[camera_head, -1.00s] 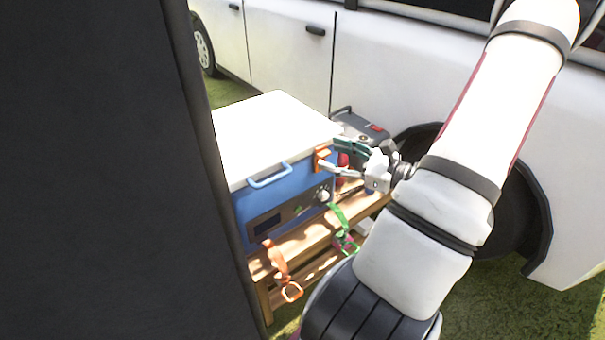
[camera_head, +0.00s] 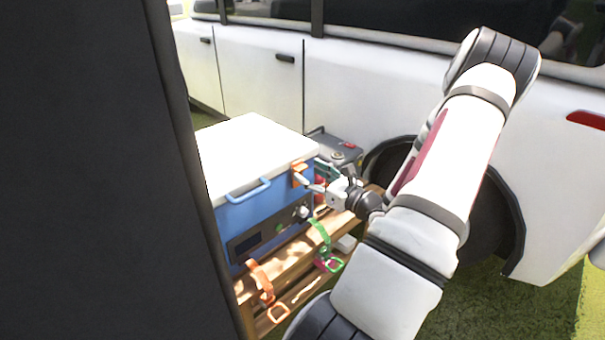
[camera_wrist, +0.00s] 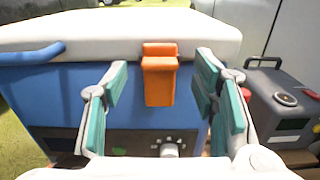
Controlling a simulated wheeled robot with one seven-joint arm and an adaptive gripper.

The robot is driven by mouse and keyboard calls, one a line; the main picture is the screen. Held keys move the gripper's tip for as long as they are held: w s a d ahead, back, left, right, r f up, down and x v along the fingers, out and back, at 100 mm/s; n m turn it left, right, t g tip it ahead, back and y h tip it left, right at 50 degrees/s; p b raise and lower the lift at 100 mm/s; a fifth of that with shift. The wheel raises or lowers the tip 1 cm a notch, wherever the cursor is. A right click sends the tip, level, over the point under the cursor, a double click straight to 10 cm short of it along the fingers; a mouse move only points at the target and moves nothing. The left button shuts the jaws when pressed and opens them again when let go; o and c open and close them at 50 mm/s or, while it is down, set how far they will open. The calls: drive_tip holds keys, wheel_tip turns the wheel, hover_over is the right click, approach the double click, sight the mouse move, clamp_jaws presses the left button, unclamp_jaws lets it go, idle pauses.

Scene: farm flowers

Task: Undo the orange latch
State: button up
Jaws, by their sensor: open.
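The orange latch (camera_wrist: 159,80) is on the front of a blue cooler box (camera_wrist: 50,95), just under its white lid (camera_wrist: 100,32). In the wrist view its upper part overlaps the lid's edge and its lower part hangs against the blue wall. My gripper (camera_wrist: 160,88) is open, with teal finger pads to the left and right of the latch, apart from it. In the head view the latch (camera_head: 298,174) shows at the box's right front corner, partly covered by my gripper (camera_head: 314,175). The lid looks closed.
The box stands on a wooden bench (camera_head: 290,262). An orange strap (camera_head: 262,280) and a green strap (camera_head: 320,236) hang at its front. A grey case (camera_wrist: 282,95) stands close on the right. A white vehicle (camera_head: 370,90) is behind. A blue handle (camera_wrist: 30,54) is left of the latch.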

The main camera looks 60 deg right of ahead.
sight(304, 170)
drive_tip(key=shift+b+x, duration=0.35)
drive_tip(key=shift+x, duration=1.45)
clamp_jaws()
